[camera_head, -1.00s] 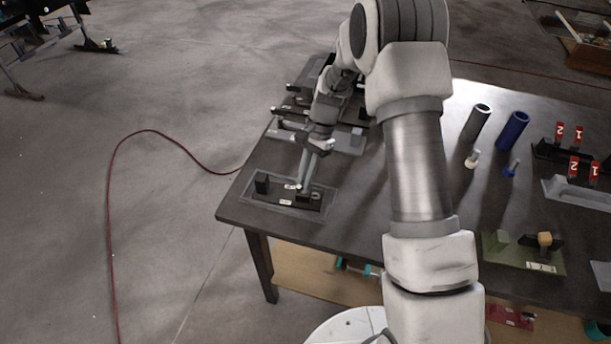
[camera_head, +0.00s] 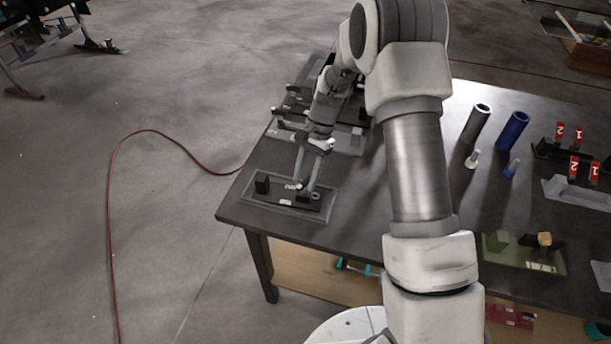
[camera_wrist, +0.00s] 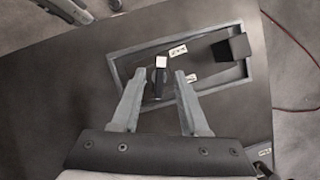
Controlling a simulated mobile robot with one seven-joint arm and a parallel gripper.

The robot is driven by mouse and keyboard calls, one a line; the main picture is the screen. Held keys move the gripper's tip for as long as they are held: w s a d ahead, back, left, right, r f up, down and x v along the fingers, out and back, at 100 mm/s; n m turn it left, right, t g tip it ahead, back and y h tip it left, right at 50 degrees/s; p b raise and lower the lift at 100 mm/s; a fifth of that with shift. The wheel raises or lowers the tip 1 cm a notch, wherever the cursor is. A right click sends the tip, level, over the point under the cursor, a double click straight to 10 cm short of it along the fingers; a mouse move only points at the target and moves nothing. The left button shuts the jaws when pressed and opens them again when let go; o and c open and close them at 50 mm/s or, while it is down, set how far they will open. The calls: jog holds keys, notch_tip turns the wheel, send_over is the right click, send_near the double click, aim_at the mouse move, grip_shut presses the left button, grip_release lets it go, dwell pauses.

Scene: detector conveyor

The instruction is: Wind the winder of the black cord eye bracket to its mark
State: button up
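The black cord eye bracket (camera_head: 272,195) lies in a shallow grey-rimmed tray at the table's near left corner. In the wrist view its upright black block (camera_wrist: 232,48) stands at the right end. The winder (camera_wrist: 160,76) is a small dark arm with a white tip, at the bracket's left end. My gripper (camera_wrist: 159,80) is open, its two fingers on either side of the winder with visible gaps. In the head view my gripper (camera_head: 303,186) is low over the bracket's right part. Two small white labels show on the bracket; their marks are too small to read.
Other fixtures (camera_head: 345,138) stand behind on the same table (camera_head: 370,200). A grey cylinder (camera_head: 475,123), a blue cylinder (camera_head: 512,130) and a green plate (camera_head: 515,255) are to the right. A red cable (camera_head: 112,230) lies on the floor at left.

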jog(key=v, duration=1.7)
jog(key=shift+r, duration=0.25)
